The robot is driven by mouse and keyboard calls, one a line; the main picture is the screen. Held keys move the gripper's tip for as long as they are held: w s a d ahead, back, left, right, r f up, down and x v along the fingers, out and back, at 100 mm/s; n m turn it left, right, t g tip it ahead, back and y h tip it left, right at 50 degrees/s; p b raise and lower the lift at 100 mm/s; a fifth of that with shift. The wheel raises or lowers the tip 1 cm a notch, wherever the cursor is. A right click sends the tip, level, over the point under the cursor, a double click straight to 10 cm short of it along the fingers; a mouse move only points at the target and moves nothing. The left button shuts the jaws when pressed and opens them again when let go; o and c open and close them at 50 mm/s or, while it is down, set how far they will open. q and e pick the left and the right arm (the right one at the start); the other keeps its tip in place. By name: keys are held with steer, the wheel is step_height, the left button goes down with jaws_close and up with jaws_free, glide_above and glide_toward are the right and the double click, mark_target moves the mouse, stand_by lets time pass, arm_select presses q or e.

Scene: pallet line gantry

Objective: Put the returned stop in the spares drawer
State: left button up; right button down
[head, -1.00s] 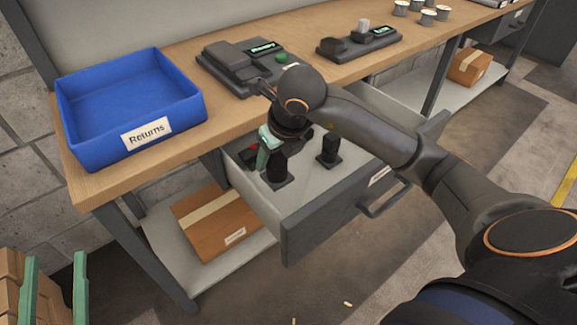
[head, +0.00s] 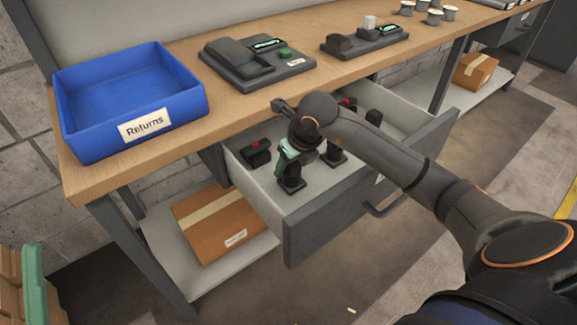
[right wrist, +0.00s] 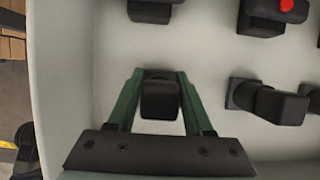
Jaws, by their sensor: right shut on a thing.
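My right gripper (head: 289,160) reaches down into the open drawer (head: 345,208). Its green fingers are shut on a black stop (head: 291,180), a block on a wider foot. In the right wrist view the stop (right wrist: 160,99) sits between the two fingers (right wrist: 159,105). The stop is upright at the drawer's front left; whether its foot touches the floor I cannot tell. A similar black stop (head: 335,153) stands to its right. The blue Returns bin (head: 180,112) on the bench looks empty. My left gripper is not in view.
The wooden bench (head: 160,165) carries black fixtures (head: 255,65) and several cups. A cardboard box (head: 222,220) lies on the shelf below.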

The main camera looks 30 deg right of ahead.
steer(key=shift+r, duration=0.1)
steer(key=shift+f, duration=0.2)
steer(key=shift+c, duration=1.4)
jaws_free()
steer(key=shift+r, duration=0.1)
